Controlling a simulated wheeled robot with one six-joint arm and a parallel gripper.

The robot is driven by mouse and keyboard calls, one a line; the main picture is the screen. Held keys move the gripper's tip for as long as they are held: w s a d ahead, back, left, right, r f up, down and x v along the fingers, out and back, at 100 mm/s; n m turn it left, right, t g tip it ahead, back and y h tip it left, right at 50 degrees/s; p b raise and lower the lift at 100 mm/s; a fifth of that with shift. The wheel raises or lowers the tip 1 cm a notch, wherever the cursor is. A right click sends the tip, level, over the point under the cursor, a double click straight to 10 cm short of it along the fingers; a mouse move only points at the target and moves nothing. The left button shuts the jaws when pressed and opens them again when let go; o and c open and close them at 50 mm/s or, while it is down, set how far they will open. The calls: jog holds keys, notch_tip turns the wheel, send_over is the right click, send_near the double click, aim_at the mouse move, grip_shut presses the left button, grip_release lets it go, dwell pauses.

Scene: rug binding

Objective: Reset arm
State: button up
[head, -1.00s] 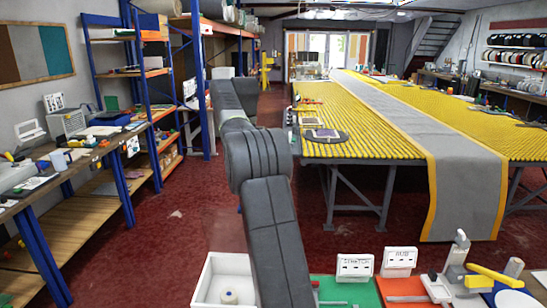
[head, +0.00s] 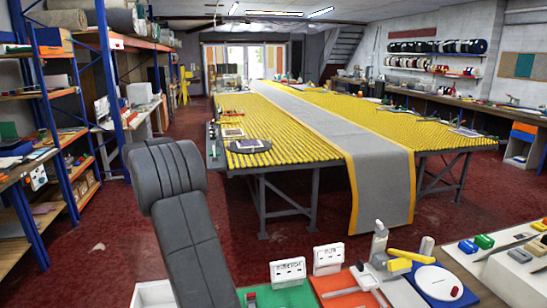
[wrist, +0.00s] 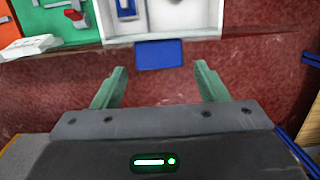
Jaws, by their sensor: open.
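My arm (head: 188,235) rises from the bottom of the head view and bends at a grey joint left of the middle. My gripper is outside the head view. In the wrist view my gripper (wrist: 157,88) is open, its two green fingers apart with nothing between them. Beyond the fingertips are the dark red floor (wrist: 250,75) and a blue tab (wrist: 160,54) on the edge of a white tray (wrist: 180,28).
A bench with green and orange-red mats (head: 350,288), white label blocks (head: 328,258) and tools lies in front. A long table with yellow rollers (head: 290,140) carries a grey runner (head: 382,190). Blue-framed shelves (head: 75,120) stand left. Red floor is open between.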

jog(key=shift+s+f, duration=0.15)
jog(key=shift+f, duration=0.75)
notch_tip(320, 180, up, 14)
jog(key=w, duration=0.2)
jog(key=shift+t, duration=0.4)
jog(key=s+f, duration=0.1)
jog(key=f, duration=0.3)
jog(key=s+f, duration=0.1)
jog(key=f, duration=0.4)
jog(key=s+f, duration=0.1)
jog(key=f, duration=0.4)
jog(key=shift+s+d, duration=0.25)
jog(key=shift+s, duration=0.05)
jog(key=shift+w+f, duration=0.1)
jog(key=shift+d, duration=0.1)
